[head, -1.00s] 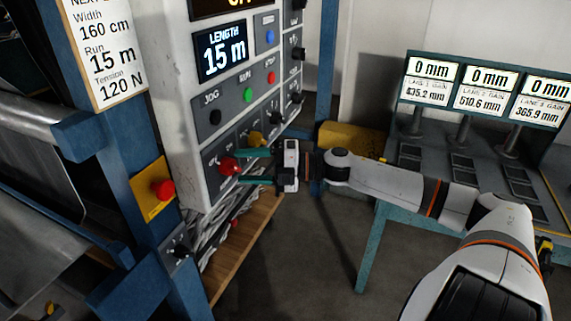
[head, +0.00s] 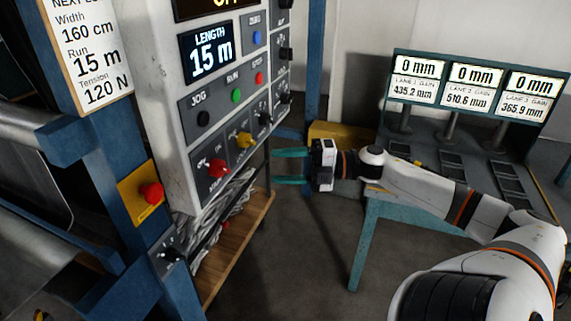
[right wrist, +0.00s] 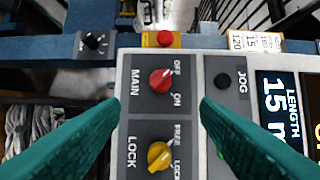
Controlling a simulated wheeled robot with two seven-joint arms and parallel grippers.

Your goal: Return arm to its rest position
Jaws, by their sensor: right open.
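My right gripper (head: 291,167) is open and empty, its two teal fingers apart, in the free space to the right of the control panel (head: 165,105). In the right wrist view the teal fingers (right wrist: 158,125) stand on both sides of the red MAIN knob (right wrist: 160,81) and the yellow LOCK knob (right wrist: 159,156), in front of them and touching neither. The red knob (head: 218,168) and the yellow knob (head: 243,140) also show in the head view. The red knob's pointer lies toward the ON side. My left gripper is not in view.
A blue frame post (head: 120,190) with a red emergency button (head: 151,193) is at the left. A wooden shelf (head: 240,240) lies below the panel. Floor between is open.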

